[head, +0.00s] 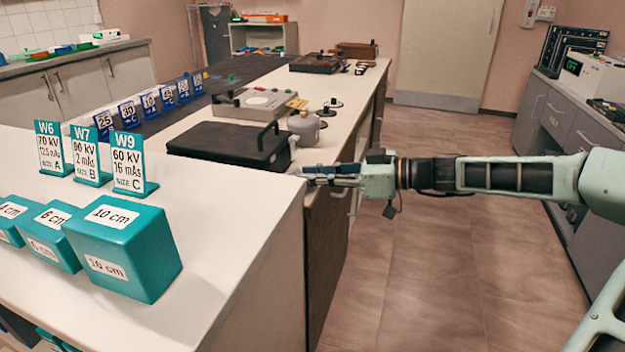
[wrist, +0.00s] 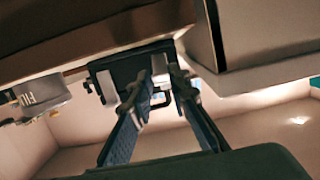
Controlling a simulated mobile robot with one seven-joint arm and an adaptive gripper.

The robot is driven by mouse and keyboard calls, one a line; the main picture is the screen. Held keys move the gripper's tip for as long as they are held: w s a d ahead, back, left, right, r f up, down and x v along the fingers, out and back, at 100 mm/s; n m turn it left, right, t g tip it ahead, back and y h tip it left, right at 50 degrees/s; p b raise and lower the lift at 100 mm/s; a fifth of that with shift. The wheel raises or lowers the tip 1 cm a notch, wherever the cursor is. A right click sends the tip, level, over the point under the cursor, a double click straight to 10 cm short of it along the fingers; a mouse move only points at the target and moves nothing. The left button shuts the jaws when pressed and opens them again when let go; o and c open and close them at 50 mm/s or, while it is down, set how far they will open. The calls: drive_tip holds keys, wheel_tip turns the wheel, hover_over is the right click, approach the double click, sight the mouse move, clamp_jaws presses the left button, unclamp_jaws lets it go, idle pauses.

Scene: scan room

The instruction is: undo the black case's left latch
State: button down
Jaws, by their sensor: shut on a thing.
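The black case (head: 225,142) lies closed on the white counter in the head view, its handle on the side facing the aisle. My gripper (head: 303,172) reaches in from the right, level, at the near end of that side. In the wrist view my gripper's (wrist: 168,82) fingertips come close together at a dark body with a pale strip. They are shut on a small part there, which I take for the left latch. The fingers hide most of it, so whether the latch is raised or flat cannot be told.
Teal blocks (head: 122,245) and teal sign cards (head: 134,165) stand on the nearer counter. A grey device (head: 256,103) and a rounded grey pot (head: 304,127) stand beyond the case. The counter edge lies close under my gripper. The aisle floor (head: 445,265) is clear.

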idle(0.3)
drive_tip(key=c, duration=1.8)
unclamp_jaws()
drive_tip(key=v, duration=1.2)
drive_tip(key=shift+w+f, duration=0.1)
drive_tip(key=shift+f, duration=0.05)
